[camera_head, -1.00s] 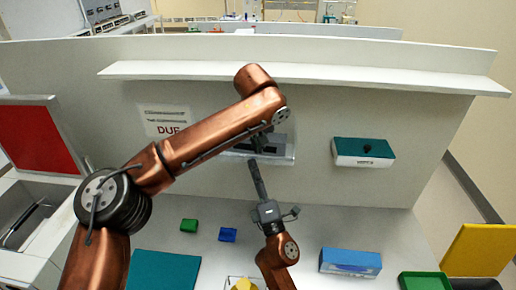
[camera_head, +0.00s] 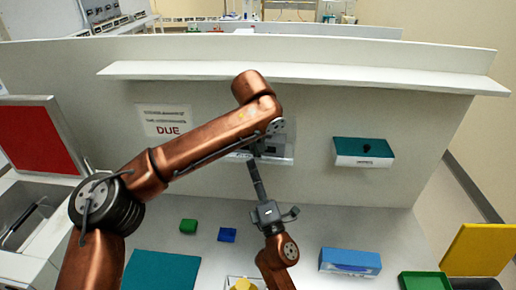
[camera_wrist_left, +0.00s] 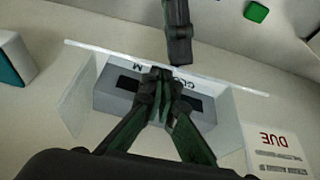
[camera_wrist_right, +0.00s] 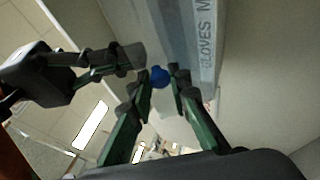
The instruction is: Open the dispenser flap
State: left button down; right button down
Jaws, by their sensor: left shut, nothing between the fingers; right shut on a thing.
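The glove dispenser (camera_head: 286,151) is a pale box on the back wall, partly hidden by my left arm in the head view. Its lettering shows in the left wrist view (camera_wrist_left: 187,88) and the right wrist view (camera_wrist_right: 208,40). A clear flap (camera_wrist_left: 78,100) stands around its front; how far it is open is unclear. My left gripper (camera_wrist_left: 160,80) is shut and empty, right in front of the box. My right gripper (camera_wrist_right: 160,80) is below the dispenser, its fingers closed around a blue knob (camera_wrist_right: 159,76) at the flap.
A teal-topped white box (camera_head: 363,152) hangs to the right, a DUE sign (camera_head: 165,120) to the left. A shelf (camera_head: 300,77) runs above. Green (camera_head: 188,226) and blue (camera_head: 227,235) blocks and a blue box (camera_head: 350,261) lie on the bench.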

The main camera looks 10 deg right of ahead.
pick_arm(q)
jog(key=shift+s+d+f, duration=0.1)
jog(key=shift+s+f, duration=0.25)
jog(key=shift+f, duration=0.25)
pick_arm(e)
jog(key=c, duration=1.9)
grip_release()
jog(key=shift+w+d, duration=0.3)
pick_arm(q)
jog(key=shift+a, duration=0.2)
pick_arm(e)
jog(key=shift+o, duration=0.7)
jog(key=shift+s+a, duration=0.1)
jog(key=shift+a, duration=0.05)
pick_arm(q)
jog(key=shift+r, duration=0.1)
jog(key=shift+w, duration=0.1)
jog(key=shift+r, duration=0.1)
pick_arm(e)
jog(key=shift+s, duration=0.1)
